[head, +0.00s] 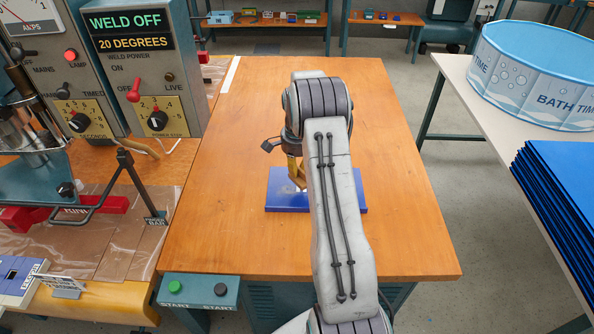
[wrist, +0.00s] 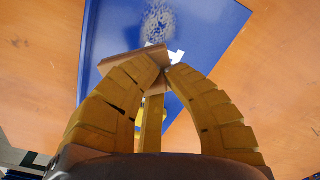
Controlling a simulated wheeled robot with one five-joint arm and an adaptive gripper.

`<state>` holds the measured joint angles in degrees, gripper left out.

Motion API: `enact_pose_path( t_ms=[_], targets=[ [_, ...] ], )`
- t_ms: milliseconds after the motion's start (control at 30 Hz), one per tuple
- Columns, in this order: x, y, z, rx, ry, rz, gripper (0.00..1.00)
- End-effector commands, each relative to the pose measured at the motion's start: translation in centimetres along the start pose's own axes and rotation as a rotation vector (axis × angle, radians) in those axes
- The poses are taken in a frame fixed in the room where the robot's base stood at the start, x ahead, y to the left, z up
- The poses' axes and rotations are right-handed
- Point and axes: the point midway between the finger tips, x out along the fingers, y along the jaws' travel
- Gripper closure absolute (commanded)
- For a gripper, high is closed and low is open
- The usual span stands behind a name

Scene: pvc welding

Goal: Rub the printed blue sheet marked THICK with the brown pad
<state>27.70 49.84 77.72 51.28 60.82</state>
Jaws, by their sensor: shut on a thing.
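The blue sheet (head: 281,191) lies on the wooden table under my arm, which hides its middle in the head view. In the wrist view the blue sheet (wrist: 215,20) carries a grey speckled patch (wrist: 158,24) and a white mark, partly covered; I cannot read any word. My gripper (head: 297,176) is over the sheet. In the wrist view its yellow fingers (wrist: 163,70) are closed on the brown pad (wrist: 122,66), which is tilted and sits just below the grey patch. I cannot tell whether the pad touches the sheet.
The wooden table (head: 400,230) is clear around the sheet. The welding machine (head: 140,60) stands at the left, with clear film and a bar beside it. A white table (head: 480,120) at the right bears a blue round tub (head: 535,85) and a stack of blue sheets (head: 560,190).

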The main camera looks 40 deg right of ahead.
Motion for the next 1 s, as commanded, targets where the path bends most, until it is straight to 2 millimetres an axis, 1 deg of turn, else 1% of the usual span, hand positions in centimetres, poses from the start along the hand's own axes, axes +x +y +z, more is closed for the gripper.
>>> enact_pose_path(
  t_ms=[33,100,400,567,900,1000],
  targets=[
    [-0.7,0.0,0.0,0.000,0.001,-0.001,1.00],
    [-0.9,0.0,0.0,0.000,0.001,-0.001,1.00],
    [-0.9,0.0,0.0,0.000,0.000,-0.001,1.00],
    [-1.2,0.0,0.0,0.000,0.000,-0.001,1.00],
    [-3.5,-0.1,0.0,0.000,0.000,0.000,1.00],
    [-3.9,-0.1,0.0,0.000,0.000,0.000,1.00]
  ],
)
